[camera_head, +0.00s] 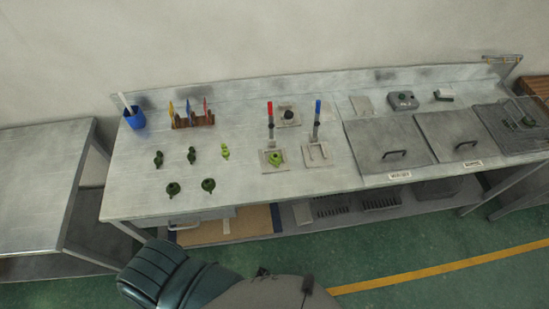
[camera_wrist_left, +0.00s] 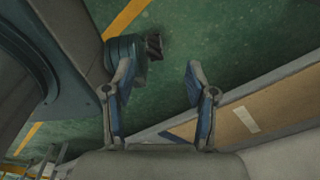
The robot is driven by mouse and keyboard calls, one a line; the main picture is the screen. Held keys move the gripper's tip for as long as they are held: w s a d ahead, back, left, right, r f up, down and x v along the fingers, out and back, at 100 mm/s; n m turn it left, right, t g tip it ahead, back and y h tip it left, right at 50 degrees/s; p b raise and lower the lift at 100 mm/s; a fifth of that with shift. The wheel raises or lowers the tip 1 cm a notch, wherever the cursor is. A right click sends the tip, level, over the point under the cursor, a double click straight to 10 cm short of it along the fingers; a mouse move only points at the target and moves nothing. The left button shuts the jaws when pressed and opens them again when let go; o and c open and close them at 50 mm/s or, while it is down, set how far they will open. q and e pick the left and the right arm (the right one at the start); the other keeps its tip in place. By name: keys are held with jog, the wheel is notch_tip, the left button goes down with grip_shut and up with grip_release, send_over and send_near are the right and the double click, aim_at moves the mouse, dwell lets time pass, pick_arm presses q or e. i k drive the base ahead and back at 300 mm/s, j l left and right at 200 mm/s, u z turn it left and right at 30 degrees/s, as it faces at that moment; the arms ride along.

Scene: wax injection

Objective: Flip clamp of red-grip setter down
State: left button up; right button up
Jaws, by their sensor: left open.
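The red-grip setter (camera_head: 270,118) stands upright on the metal bench, its red handle pointing up. My left gripper (camera_wrist_left: 160,78) is open and empty in the left wrist view, over the green floor beside the bench's lower shelf. Neither gripper can be made out in the head view, and the left one is clear of the setter.
Several green parts (camera_head: 191,155) stand on the bench to the left. A blue cup (camera_head: 135,119) and a rack of colored tools (camera_head: 192,120) are behind them. Lidded units with handles (camera_head: 389,143) fill the right side. A black-topped knob (camera_head: 288,114) stands behind the setters.

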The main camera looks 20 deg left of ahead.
aim_at(271, 126)
jog(key=k+j, duration=0.15)
jog(key=j, duration=0.25)
jog(key=k+j, duration=0.15)
jog(key=j, duration=0.25)
jog(key=k+j+z, duration=0.1)
jog(key=j, duration=0.3)
